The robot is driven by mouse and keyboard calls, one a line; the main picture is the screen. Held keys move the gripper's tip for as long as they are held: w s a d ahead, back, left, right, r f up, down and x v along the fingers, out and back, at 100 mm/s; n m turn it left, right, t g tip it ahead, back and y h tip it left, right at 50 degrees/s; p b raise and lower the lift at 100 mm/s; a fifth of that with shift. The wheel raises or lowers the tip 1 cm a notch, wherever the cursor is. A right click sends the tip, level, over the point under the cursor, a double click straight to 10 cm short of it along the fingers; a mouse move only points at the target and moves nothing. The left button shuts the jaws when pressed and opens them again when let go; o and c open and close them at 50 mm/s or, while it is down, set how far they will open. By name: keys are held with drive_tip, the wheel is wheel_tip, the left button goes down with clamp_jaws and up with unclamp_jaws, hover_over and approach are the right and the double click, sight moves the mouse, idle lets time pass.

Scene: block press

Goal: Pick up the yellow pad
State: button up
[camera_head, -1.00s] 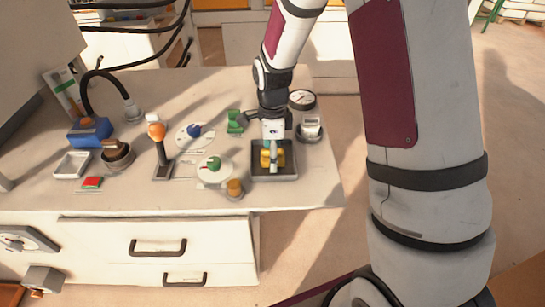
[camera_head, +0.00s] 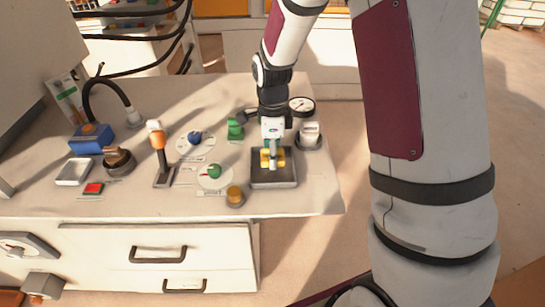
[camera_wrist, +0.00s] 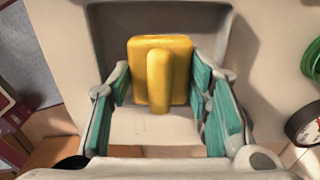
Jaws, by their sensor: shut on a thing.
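The yellow pad (camera_wrist: 160,72) is a square block with a raised upright rib. It sits between the teal-lined fingers of my gripper (camera_wrist: 162,90) in the wrist view. In the head view, the yellow pad (camera_head: 281,157) shows partly behind my gripper (camera_head: 271,160), which is shut on it. Both are over the dark square tray (camera_head: 274,182) at the right of the table. I cannot tell how much gap there is between pad and tray.
Left of the tray are a round dial with a green knob (camera_head: 211,172), an orange-yellow button (camera_head: 235,196) and an upright lever (camera_head: 159,150). A green piece (camera_head: 235,129), a capped white fixture (camera_head: 310,134) and a round gauge (camera_head: 302,106) stand behind. The table's right edge is close.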

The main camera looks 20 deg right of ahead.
drive_tip(key=s+r+p, duration=0.2)
drive_tip(key=s, duration=1.4)
drive_tip(key=shift+r, duration=0.15)
